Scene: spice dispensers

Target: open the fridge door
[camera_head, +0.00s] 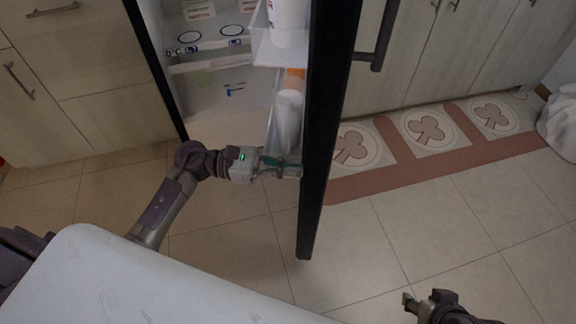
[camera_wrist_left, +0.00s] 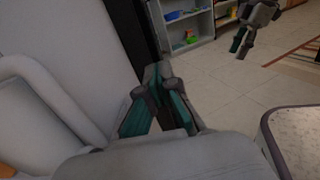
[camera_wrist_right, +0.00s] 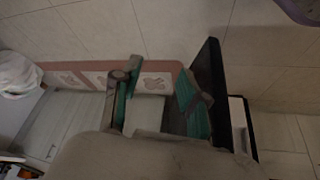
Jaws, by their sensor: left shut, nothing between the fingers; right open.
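The fridge door (camera_head: 325,110) stands wide open in the head view, its dark edge toward me and its shelved inner side facing left. The fridge interior (camera_head: 215,80) shows white shelves. My left gripper (camera_head: 288,168) is shut and empty at the lower inner side of the door; whether it touches cannot be told. Its closed fingers show in the left wrist view (camera_wrist_left: 155,85). My right gripper (camera_head: 412,301) is low on the right, apart from the door. It is open and empty in the right wrist view (camera_wrist_right: 158,95), where the dark door (camera_wrist_right: 212,70) is near one finger.
Bottles (camera_head: 288,110) stand in the door racks. Light wooden cabinets (camera_head: 85,70) flank the fridge. A patterned mat (camera_head: 430,138) lies on the tiled floor behind the door. The floor to the right (camera_head: 470,215) is mostly clear. A white bag-like thing (camera_head: 560,125) is at the far right.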

